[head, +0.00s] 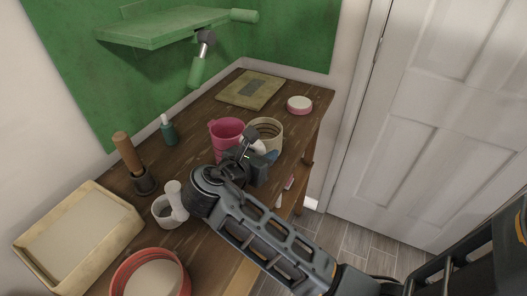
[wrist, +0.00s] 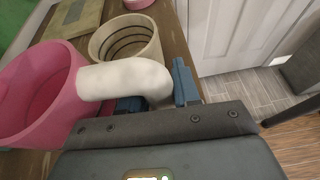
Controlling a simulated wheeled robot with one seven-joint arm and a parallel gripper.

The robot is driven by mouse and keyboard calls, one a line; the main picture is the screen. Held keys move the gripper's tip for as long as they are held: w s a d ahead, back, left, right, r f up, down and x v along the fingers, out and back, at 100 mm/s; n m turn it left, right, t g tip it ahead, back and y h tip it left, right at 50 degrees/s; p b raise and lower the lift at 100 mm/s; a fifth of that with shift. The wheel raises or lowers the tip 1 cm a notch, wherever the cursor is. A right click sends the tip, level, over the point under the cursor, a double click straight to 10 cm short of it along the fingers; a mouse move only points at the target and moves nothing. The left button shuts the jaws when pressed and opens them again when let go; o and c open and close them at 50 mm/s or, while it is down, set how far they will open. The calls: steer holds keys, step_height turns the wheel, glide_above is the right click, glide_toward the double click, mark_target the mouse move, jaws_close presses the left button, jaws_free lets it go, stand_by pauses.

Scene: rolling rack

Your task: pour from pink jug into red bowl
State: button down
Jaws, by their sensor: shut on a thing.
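The pink jug (head: 226,130) stands about upright near the middle of the wooden table; I cannot tell whether its base touches the top. It also shows in the wrist view (wrist: 38,95), where its white handle is between the blue fingers of my gripper (wrist: 157,90). My gripper (head: 260,160) is shut on that handle, at the jug's right side. The jug's contents are not clear. The red bowl (head: 117,277), with a pale inside, is at the table's near left in the head view, cut by the bottom edge.
A cream ribbed pot (head: 266,127) stands close behind the jug. A white mug (head: 163,212), a wooden-handled tool in a dark holder (head: 144,182) and a cream tray (head: 35,245) are near the bowl. A green shelf (head: 160,28) overhangs the back.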

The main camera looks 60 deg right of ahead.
steer(key=c, duration=0.8)
jaws_free()
steer(key=shift+f+b, duration=0.35)
steer(key=shift+b, duration=0.65)
steer(key=a+r, duration=0.7)
steer(key=r, duration=0.4)
steer(key=shift+r+p, duration=0.15)
steer(key=shift+p, duration=0.2)
